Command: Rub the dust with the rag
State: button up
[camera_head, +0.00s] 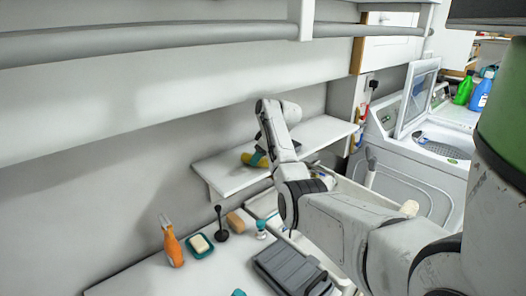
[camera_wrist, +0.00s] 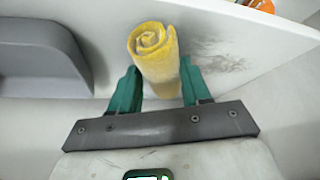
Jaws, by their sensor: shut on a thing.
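A rolled yellow rag (camera_wrist: 160,62) is between the two green fingers of my gripper (camera_wrist: 154,88) in the wrist view. My gripper is shut on it, and the rolled end sticks out past the fingertips. A dark smudge of dust (camera_wrist: 222,64) lies on the white shelf (camera_wrist: 262,52), just right of the rag. In the head view the yellow rag (camera_head: 250,159) shows over the left part of the wall shelf (camera_head: 228,181), at my gripper (camera_head: 261,158). The dust is not seen in the head view. I cannot tell whether the rag touches the shelf.
Below the shelf, a counter holds an orange spray bottle (camera_head: 171,243), a soap dish (camera_head: 199,246), a dark plunger-like tool (camera_head: 221,228), a brown block (camera_head: 236,222) and a grey case (camera_head: 290,270). An open washing machine (camera_head: 410,165) stands right. A pipe (camera_head: 150,42) runs above.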

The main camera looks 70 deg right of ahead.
jog(key=shift+w+a+r, duration=0.1)
jog(key=shift+w+a, duration=0.05)
jog(key=shift+a, duration=0.15)
